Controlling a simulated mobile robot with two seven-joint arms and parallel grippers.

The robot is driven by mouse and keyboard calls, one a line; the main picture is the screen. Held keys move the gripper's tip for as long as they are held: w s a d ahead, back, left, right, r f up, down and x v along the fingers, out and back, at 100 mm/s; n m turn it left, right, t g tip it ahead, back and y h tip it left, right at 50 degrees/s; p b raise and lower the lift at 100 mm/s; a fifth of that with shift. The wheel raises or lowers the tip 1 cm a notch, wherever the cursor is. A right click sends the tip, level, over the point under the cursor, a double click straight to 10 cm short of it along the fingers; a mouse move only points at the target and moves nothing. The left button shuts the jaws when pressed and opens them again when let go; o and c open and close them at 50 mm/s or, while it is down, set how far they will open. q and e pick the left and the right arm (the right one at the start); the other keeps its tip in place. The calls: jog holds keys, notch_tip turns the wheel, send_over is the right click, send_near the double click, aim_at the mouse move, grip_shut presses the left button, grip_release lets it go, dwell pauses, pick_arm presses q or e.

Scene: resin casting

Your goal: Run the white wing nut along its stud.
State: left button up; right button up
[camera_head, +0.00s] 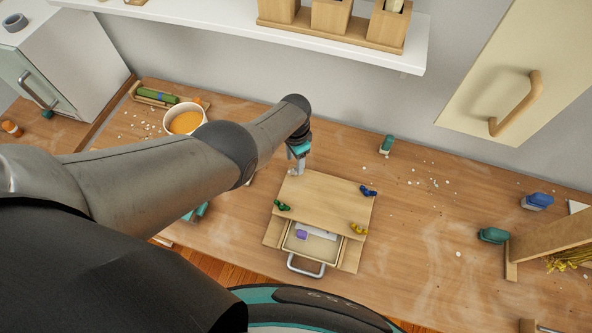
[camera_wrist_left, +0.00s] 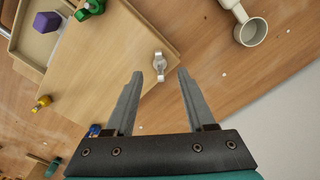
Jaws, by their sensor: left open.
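The white wing nut (camera_wrist_left: 160,66) sits at a corner of the wooden board (camera_head: 325,200), which is the top of a small drawer box. In the head view my left gripper (camera_head: 299,168) is over the board's back left corner, and the nut is hard to make out beside it. In the left wrist view my left gripper (camera_wrist_left: 160,73) is open and empty, with the nut between or just beyond its fingertips. I cannot tell whether they touch. The stud under the nut is barely visible. My right gripper is not in view.
Green (camera_head: 282,206), blue (camera_head: 368,191) and yellow (camera_head: 358,229) wing nuts sit at the other corners. The box's drawer (camera_head: 312,247) is open at the front with a purple piece (camera_head: 301,234) inside.

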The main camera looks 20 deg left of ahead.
aim_at(295, 168)
pick_arm(q)
jog(key=shift+f, duration=0.1)
notch_tip(295, 168, down, 3)
jog(key=b, duration=0.3)
jog(key=shift+f+b, duration=0.2)
jog(key=shift+b, duration=0.1)
grip_shut()
dwell(0.4)
dwell(0.3)
